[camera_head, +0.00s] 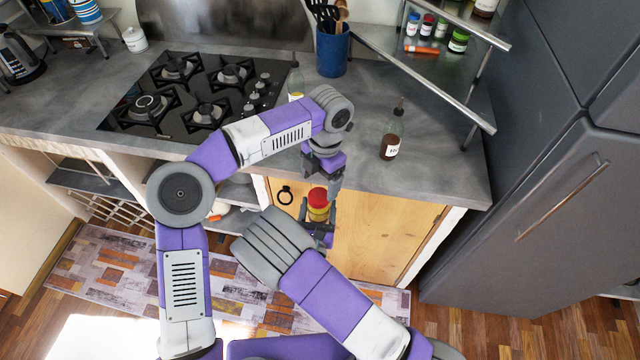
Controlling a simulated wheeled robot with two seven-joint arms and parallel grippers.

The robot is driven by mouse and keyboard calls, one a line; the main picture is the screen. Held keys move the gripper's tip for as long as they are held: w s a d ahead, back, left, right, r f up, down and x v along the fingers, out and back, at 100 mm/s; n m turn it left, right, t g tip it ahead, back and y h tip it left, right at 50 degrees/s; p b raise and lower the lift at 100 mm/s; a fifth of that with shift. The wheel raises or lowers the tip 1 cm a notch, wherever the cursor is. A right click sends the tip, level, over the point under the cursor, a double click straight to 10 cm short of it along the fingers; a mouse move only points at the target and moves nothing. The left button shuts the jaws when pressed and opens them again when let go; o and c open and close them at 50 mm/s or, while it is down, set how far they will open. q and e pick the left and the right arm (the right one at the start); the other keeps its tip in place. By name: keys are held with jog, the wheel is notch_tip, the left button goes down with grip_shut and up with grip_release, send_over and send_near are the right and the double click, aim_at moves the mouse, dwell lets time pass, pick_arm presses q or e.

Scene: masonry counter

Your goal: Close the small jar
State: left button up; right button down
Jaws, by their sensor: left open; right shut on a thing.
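The small jar (318,212) shows in the head view as a small yellowish body with a red top (318,195), in front of the counter's wooden cabinet door. It looks upright. My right gripper (329,222) is shut on the jar, holding it off the counter from below. My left gripper (318,186) points down from above, open, with its fingers beside the red top. I cannot tell whether the fingers touch it, or whether the red top is seated fully. My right arm's wrist hides part of the area below the jar.
The grey counter (430,175) holds a black gas hob (190,95), a dark sauce bottle (392,135), another bottle (296,82) and a blue utensil pot (332,52). A metal shelf with small jars (459,40) stands at right, beside a grey fridge (540,215).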

pick_arm(q)
jog(key=shift+c, duration=0.3)
jog(key=n, duration=0.5)
jog(key=shift+r, duration=0.2)
jog(key=n, duration=0.5)
jog(key=shift+r+n, duration=0.25)
jog(key=shift+n, duration=0.05)
jog(key=n, duration=0.5)
jog(key=shift+a+r+h, duration=0.1)
jog(key=shift+r+h, duration=0.1)
jog(key=shift+h, duration=0.1)
jog(key=n, duration=0.4)
jog(key=shift+r, duration=0.15)
jog(key=n, duration=0.5)
jog(key=shift+r+n+t, duration=0.2)
jog(key=shift+n+t, duration=0.1)
jog(key=n, duration=0.3)
jog(key=shift+r+n, duration=0.15)
jog(key=shift+n, duration=0.15)
jog(key=n, duration=0.5)
jog(key=shift+s+r, duration=0.1)
jog(key=shift+r, duration=0.1)
jog(key=n, duration=0.5)
jog(key=shift+a+r+h, duration=0.1)
jog(key=shift+r+h, duration=0.1)
jog(key=shift+h, duration=0.1)
